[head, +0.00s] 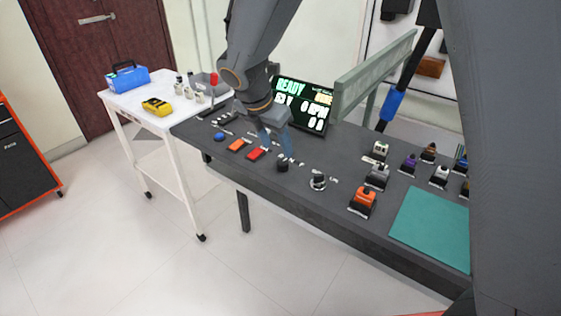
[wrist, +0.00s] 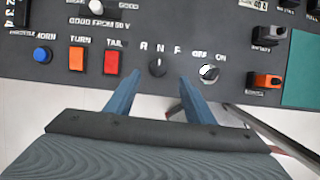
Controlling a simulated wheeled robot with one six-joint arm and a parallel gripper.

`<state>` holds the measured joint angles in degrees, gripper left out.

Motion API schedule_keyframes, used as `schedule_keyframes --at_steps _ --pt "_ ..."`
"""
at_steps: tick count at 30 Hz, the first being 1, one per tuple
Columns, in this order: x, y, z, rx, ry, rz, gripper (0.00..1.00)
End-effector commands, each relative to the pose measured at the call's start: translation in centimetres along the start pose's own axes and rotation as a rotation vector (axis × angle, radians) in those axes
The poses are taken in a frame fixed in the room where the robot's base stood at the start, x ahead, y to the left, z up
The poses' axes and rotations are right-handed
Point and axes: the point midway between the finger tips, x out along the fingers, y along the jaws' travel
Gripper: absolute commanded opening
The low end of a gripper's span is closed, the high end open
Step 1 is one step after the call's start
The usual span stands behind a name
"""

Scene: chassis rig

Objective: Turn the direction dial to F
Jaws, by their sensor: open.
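The direction dial is a small round black knob (wrist: 158,67) on the dark panel, below the letters R, N and F in the wrist view. A small light mark near its upper edge appears to point up towards N. In the head view the dial (head: 283,167) is near the panel's front edge. My gripper (wrist: 160,81) is open, with one blue finger on each side of the dial's column in the wrist view. The fingertips appear just short of the knob; contact cannot be told. In the head view my gripper (head: 280,150) hangs above the dial.
An OFF/ON key switch (wrist: 209,73) is right of the dial. Red TAIL (wrist: 111,62) and orange TURN (wrist: 76,58) switches and a blue HORN button (wrist: 42,54) are left. A READY display (head: 303,103) stands behind. A green mat (head: 432,228) lies right.

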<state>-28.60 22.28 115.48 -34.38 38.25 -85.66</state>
Motion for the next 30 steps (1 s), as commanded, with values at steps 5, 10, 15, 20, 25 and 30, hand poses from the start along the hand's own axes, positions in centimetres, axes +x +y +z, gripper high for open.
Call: schedule_keyframes --at_steps 5,10,15,20,25,30 --pt "1.7 0.3 -0.1 -0.026 -0.003 -0.001 0.49" --pt "4.4 0.2 -0.2 -0.025 -0.002 -0.002 0.49" --pt "6.5 0.3 -0.1 -0.023 -0.002 0.000 0.49" --pt "7.5 0.3 -0.1 -0.022 -0.002 0.001 0.49" --pt "7.7 0.3 -0.1 -0.021 -0.003 0.002 0.49" --pt "7.7 0.3 -0.1 -0.021 -0.002 0.002 0.39"
